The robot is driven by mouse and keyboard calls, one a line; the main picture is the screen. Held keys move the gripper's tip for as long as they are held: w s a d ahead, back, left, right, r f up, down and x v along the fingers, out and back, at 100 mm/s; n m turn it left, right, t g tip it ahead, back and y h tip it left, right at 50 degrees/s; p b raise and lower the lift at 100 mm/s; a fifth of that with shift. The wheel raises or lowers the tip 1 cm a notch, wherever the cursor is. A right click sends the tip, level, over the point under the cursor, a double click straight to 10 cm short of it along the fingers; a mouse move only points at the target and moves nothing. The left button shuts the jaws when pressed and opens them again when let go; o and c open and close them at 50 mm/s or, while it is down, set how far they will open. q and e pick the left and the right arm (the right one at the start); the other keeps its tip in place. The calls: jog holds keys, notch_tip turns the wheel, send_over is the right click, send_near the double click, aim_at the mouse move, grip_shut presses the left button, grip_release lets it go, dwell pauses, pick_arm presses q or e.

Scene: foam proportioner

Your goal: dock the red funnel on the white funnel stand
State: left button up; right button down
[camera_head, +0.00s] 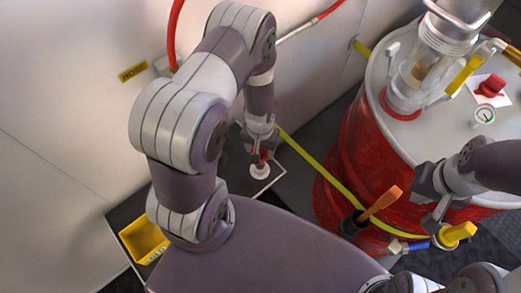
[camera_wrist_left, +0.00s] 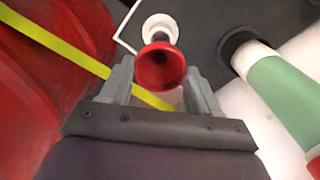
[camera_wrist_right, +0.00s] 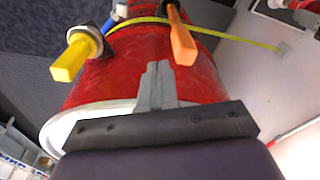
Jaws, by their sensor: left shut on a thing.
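My left gripper (camera_head: 261,149) is shut on the red funnel (camera_head: 264,157). In the left wrist view the red funnel (camera_wrist_left: 160,68) sits between the two fingers with its open mouth facing the camera. The white funnel stand (camera_head: 260,171) is right below it on the dark tray, and in the left wrist view the stand (camera_wrist_left: 160,24) shows just beyond the funnel. I cannot tell whether the funnel's tip touches the stand. My right gripper (camera_head: 436,207) hangs beside the red drum; its fingers are together and empty in the right wrist view (camera_wrist_right: 157,82).
The red drum (camera_head: 345,165) with a white lid fills the right side. Orange (camera_head: 380,203) and yellow (camera_head: 457,233) handles stick out near my right gripper. A yellow bin (camera_head: 143,240) is at the left.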

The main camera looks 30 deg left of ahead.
pick_arm(q)
jog(key=f+b, duration=0.1)
jog(key=f, duration=0.1)
jog(key=f+b, duration=0.2)
jog(key=shift+s+d, duration=0.1)
jog(key=shift+s, duration=0.1)
jog(key=shift+w+f, duration=0.15)
jog(key=shift+f, duration=0.05)
jog(key=shift+r, duration=0.15)
jog(key=shift+s, duration=0.25)
dwell(0.5)
jog(key=shift+f+b, duration=0.35)
jog(key=shift+f, duration=0.45)
